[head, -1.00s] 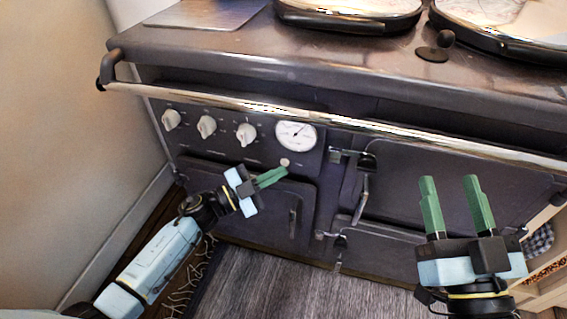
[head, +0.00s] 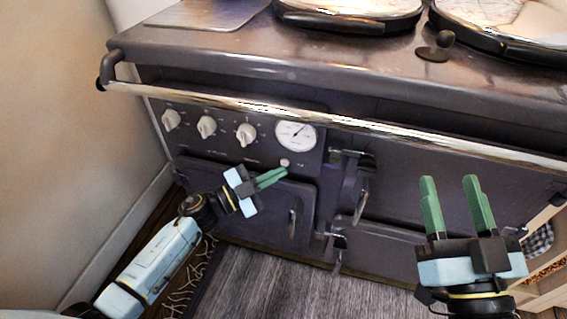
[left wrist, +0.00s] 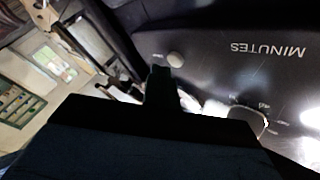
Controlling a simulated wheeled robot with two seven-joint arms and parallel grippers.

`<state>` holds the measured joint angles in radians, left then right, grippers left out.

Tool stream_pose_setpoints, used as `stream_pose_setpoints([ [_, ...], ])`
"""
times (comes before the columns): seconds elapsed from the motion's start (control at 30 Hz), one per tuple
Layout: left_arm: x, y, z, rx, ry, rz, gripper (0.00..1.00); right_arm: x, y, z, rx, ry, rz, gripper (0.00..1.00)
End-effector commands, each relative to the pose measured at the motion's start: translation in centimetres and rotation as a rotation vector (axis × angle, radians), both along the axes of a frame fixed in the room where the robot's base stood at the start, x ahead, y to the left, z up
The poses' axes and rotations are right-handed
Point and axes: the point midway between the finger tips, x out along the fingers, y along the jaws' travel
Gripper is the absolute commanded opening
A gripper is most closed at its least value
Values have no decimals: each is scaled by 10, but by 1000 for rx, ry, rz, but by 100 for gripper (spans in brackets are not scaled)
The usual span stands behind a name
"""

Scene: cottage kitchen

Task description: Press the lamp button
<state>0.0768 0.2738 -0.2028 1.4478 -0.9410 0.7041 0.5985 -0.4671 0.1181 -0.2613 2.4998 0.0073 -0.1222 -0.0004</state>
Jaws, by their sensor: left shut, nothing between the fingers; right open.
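The small round pale button (head: 284,162) is on the dark range's control panel, below the white dial gauge. It also shows in the left wrist view (left wrist: 175,60), just beyond the dark fingertips. My left gripper (head: 286,172) is shut and empty, its green fingertips just below the button in the head view. The frames do not clearly show whether they touch it. My right gripper (head: 449,180) is open and empty, in front of the range's right-hand doors.
Several white knobs (head: 206,126) sit left of the gauge (head: 296,135). A chrome rail (head: 400,130) runs across the range front above the panel. Doors with latches (head: 290,222) lie below. A beige wall (head: 50,120) stands at left.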

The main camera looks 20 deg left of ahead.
Motion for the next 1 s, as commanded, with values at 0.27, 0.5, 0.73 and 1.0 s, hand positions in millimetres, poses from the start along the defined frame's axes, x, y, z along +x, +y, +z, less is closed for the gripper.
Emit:
stream_pose_setpoints([
  [0.27, 0, 0, 0, 0, 0, 0, 0, 0, 0, 0, 0, 0, 0, 49],
  [0.5, 0, 0, 0, 0, 0, 0, 0, 0, 0, 0, 0, 0, 0, 49],
  [0.73, 8, 0, 0, 0, -1, 1, 0, 0, 0, 0, 0, 0, 0, 49],
  [1.0, 9, 0, 0, 0, 0, 0, 0, 0, 0, -1, 1, 0, 0, 49],
])
